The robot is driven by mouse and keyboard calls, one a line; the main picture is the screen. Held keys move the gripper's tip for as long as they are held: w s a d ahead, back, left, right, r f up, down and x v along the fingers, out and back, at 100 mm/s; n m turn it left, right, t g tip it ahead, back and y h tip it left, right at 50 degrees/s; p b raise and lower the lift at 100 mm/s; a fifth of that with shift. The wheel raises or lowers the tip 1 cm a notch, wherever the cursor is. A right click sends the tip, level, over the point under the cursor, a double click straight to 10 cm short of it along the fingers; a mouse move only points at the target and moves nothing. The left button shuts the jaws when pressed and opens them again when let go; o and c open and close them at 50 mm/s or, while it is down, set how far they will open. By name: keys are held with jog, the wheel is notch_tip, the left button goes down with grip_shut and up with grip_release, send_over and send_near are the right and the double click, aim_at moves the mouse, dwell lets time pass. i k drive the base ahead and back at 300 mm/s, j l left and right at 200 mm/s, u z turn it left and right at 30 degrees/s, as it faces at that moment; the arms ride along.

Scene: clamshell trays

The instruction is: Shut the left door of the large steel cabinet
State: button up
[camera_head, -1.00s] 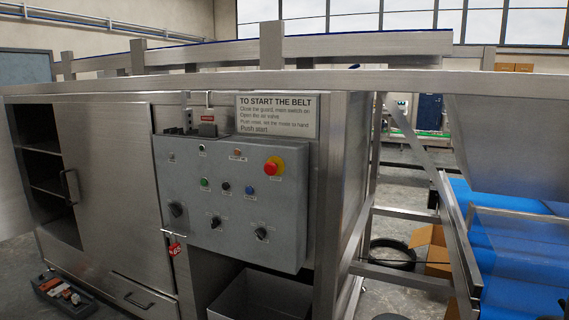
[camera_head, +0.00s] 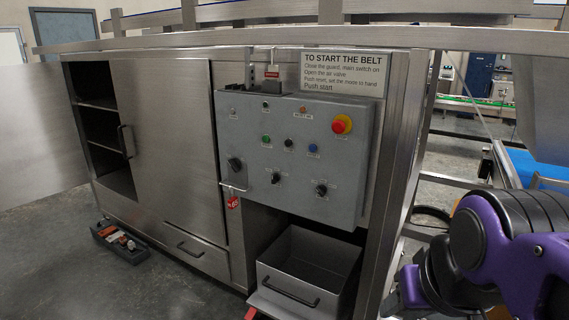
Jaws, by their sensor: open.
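The large steel cabinet (camera_head: 160,225) stands on the left. Its left door (camera_head: 40,135) is swung wide open, a plain steel panel reaching out to the left picture edge, where it is cut off; I see no handle on it. The left opening shows dark shelves (camera_head: 97,104). The right door (camera_head: 170,140) is shut, with a dark handle (camera_head: 127,141) near its left edge. Purple and black links of my arm show at the lower right; I cannot make out my gripper there.
A dark tray of small items (camera_head: 120,243) lies on the floor before the cabinet. A grey control panel (camera_head: 295,155) sticks out right of the doors. Below it a steel bin (camera_head: 308,268) stands pulled out. The floor at front left is clear.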

aim_at(41, 155)
jog(key=i+j+u, duration=0.2)
jog(key=j+u, duration=0.25)
jog(key=i+j+u, duration=0.3)
jog(key=j+u, duration=0.15)
jog(key=i+j+u, duration=0.8)
jog(key=i+u, duration=0.35)
jog(key=i, duration=1.35)
jog(key=i+u, duration=0.15)
jog(key=i, duration=2.25)
jog(key=i+u, duration=0.3)
jog(key=i, duration=0.25)
jog(key=i+l+u, duration=0.1)
jog(key=i+u, duration=0.2)
jog(key=i, duration=0.25)
jog(key=i+j+z, duration=0.2)
jog(key=i, duration=0.3)
jog(key=i+j+z, duration=0.25)
jog(key=i, duration=0.25)
